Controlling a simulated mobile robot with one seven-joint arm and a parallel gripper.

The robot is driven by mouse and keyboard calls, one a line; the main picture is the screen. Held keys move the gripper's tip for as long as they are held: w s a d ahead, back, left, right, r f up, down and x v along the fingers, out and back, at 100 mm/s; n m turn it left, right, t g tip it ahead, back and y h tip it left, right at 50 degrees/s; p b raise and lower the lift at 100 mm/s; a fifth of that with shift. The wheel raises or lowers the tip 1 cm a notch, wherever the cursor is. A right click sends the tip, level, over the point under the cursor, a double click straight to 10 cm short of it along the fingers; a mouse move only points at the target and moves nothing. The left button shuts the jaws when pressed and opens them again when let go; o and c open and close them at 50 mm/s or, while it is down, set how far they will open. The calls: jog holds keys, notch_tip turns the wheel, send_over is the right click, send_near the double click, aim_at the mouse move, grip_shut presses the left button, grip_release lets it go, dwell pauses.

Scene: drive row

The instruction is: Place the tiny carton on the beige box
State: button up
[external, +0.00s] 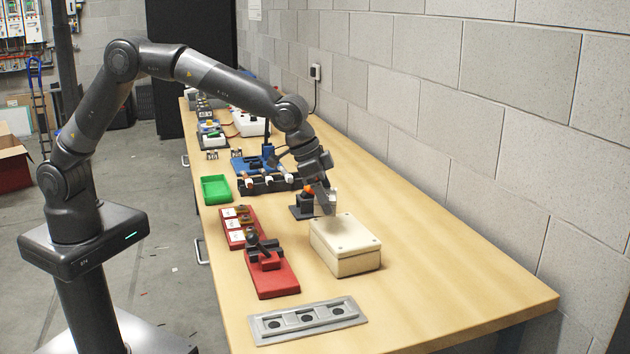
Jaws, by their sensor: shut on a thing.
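The beige box (342,262) sits on the workbench, lid up, right of the red fixtures. My gripper (326,204) points down just behind and above the box's far left edge. It is shut on a small pale thing (333,196), which I take to be the tiny carton. The fingers hide much of it, and its shape is too small to make out. I cannot tell from this view how much height separates it from the lid. The lid looks empty apart from small dark marks.
A red fixture (272,278) with a dark clamp and a red tray (236,229) stand left of the box. A grey metal plate (308,321) lies in front. A green bin (215,189) is further back. The bench right of the box is clear up to the block wall.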

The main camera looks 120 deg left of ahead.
aim_at(328, 226)
jog(key=shift+w+a+f, duration=0.1)
jog(key=shift+a+f, duration=0.25)
jog(key=shift+a, duration=0.05)
jog(key=shift+f, duration=1.85)
jog(key=shift+f, duration=0.1)
jog(key=o, duration=1.1)
